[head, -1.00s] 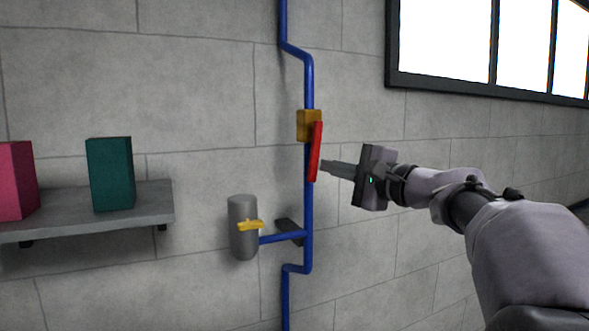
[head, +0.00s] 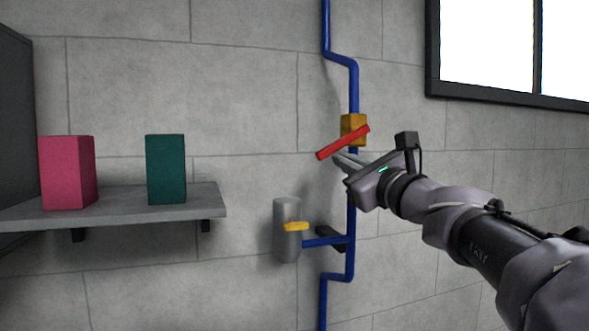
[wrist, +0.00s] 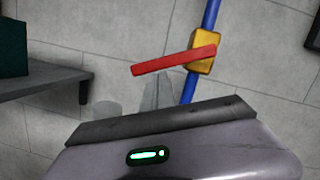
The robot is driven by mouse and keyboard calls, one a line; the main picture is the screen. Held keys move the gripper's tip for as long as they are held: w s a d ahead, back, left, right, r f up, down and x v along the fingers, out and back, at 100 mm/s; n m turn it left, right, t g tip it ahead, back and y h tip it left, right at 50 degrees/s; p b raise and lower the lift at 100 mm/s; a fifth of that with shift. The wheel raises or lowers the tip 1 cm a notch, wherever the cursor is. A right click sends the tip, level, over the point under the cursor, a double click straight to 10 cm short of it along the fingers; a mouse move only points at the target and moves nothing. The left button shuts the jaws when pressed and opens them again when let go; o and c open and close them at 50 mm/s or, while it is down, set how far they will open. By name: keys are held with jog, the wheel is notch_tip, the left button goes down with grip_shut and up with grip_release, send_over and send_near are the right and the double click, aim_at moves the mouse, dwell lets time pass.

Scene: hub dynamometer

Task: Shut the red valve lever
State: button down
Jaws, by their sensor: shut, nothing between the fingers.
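The red valve lever (head: 338,144) is mounted on an orange valve body (head: 354,123) on the vertical blue pipe (head: 353,87). It lies across the pipe, its long end sloping down to the left. In the wrist view the lever (wrist: 172,61) also slopes down left from the valve body (wrist: 204,44). My gripper (head: 341,160) is shut and empty, its fingertips just below the lever. In the wrist view my fingertips (wrist: 160,76) reach the lever's lower edge. I cannot tell whether they touch it.
A grey shelf (head: 130,212) on the left holds a pink box (head: 67,172) and a teal box (head: 166,169). A grey cylinder (head: 286,248) with a yellow handle (head: 296,226) stands below the lever on a side pipe. A window (head: 508,45) is upper right.

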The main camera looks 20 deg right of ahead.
aim_at(335, 143)
jog(key=a+r+m, duration=0.1)
jog(key=m, duration=0.1)
jog(key=a+r+m+h+p, duration=0.1)
jog(key=m, duration=0.1)
jog(key=shift+r+m, duration=0.15)
jog(key=shift+m, duration=0.25)
jog(key=shift+r+h, duration=0.2)
jog(key=shift+h, duration=0.2)
jog(key=shift+a+r, duration=0.15)
jog(key=shift+r, duration=0.1)
jog(key=shift+s+r, duration=0.1)
jog(key=shift+r, duration=0.1)
